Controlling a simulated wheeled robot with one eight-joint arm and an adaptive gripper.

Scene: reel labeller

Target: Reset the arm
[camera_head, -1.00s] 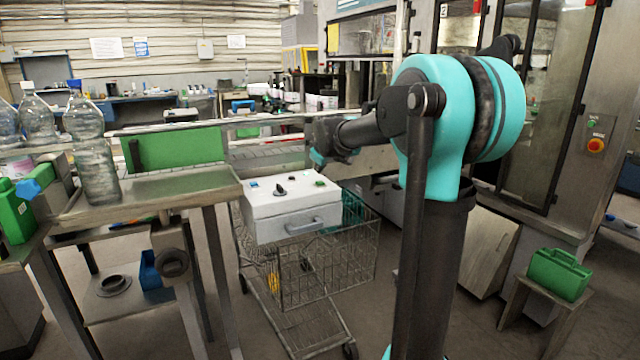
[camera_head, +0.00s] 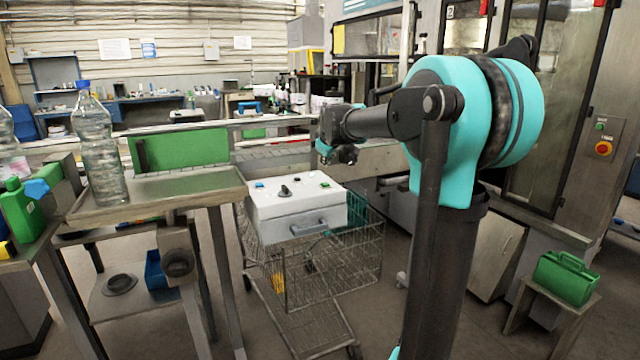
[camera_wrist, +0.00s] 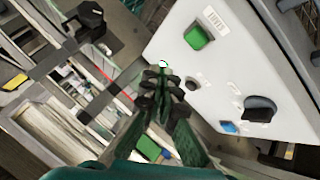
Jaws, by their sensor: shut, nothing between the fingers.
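My arm stands in the right half of the head view, with its forearm reaching left. My gripper (camera_head: 338,153) hangs at the end of it, above and behind the white control box. In the wrist view my gripper (camera_wrist: 163,92) is shut and empty, its fingertips together. The control box (camera_head: 292,219) sits on a wire cart and carries a black knob, a blue button and a green button. In the wrist view the box (camera_wrist: 225,80) shows to the right, with the green button (camera_wrist: 197,37), the black knob (camera_wrist: 259,108) and the blue button (camera_wrist: 229,127).
The wire cart (camera_head: 345,275) stands in the open floor. A metal table (camera_head: 150,196) with a clear bottle (camera_head: 99,150) is at left. A green case (camera_head: 566,277) rests on a small stand at right. A tall machine (camera_head: 600,130) stands behind my arm.

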